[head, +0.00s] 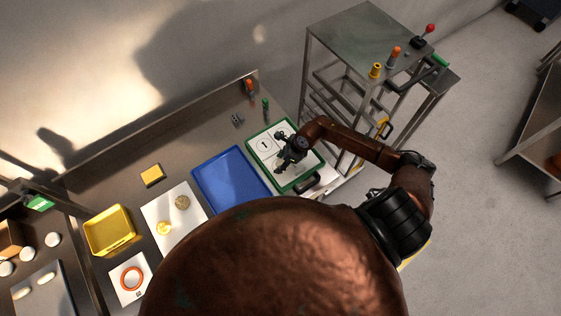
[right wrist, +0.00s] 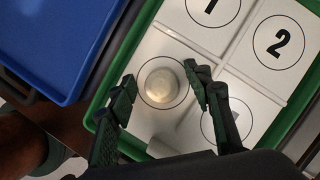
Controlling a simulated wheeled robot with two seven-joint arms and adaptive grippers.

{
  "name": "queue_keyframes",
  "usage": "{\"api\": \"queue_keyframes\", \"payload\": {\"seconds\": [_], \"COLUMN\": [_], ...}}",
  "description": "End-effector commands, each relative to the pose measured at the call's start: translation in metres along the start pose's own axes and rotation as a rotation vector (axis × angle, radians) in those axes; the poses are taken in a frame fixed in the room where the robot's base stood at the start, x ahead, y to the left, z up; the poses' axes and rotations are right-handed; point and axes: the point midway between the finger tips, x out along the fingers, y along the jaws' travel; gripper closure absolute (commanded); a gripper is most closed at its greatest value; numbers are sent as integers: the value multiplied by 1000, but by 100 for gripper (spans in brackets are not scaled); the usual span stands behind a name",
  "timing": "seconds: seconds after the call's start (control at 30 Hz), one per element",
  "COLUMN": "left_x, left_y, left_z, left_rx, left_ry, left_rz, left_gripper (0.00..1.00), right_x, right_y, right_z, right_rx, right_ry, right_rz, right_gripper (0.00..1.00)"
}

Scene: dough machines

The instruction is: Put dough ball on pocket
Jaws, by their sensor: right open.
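A green-rimmed tray (head: 264,128) with white numbered pockets stands at the right end of the counter. In the right wrist view, the tray (right wrist: 127,52) shows pockets 1 (right wrist: 208,12) and 2 (right wrist: 279,42). A pale round dough ball (right wrist: 161,82) sits inside the printed circle of the pocket below 1. My right gripper (right wrist: 160,82) is open, with a finger on each side of the ball. In the head view my right gripper (head: 286,158) is over the tray and hides the ball. My left gripper is out of view.
A blue tray (head: 232,180) lies left of the green one. Further left are a white board (head: 174,216), a yellow bin (head: 109,231) and several white balls (head: 53,240). A metal cart (head: 365,45) stands behind right.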

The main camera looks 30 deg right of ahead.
Motion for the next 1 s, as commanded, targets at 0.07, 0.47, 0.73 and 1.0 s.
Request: {"api": "queue_keyframes", "payload": {"seconds": [0.07, 0.47, 0.73, 1.0], "left_x": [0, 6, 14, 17], "left_y": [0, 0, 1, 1], "left_z": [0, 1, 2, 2], "left_rx": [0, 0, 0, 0], "left_ry": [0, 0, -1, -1], "left_rz": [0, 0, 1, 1], "left_gripper": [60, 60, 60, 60], "right_x": [0, -49, -101, -121], "right_y": [0, -2, -1, 0], "right_z": [0, -1, 0, 0], "right_rx": [0, -4, -2, 0], "right_ry": [0, 1, 1, 1], "right_rz": [0, -4, -3, 0], "right_gripper": [54, 54, 54, 54]}}
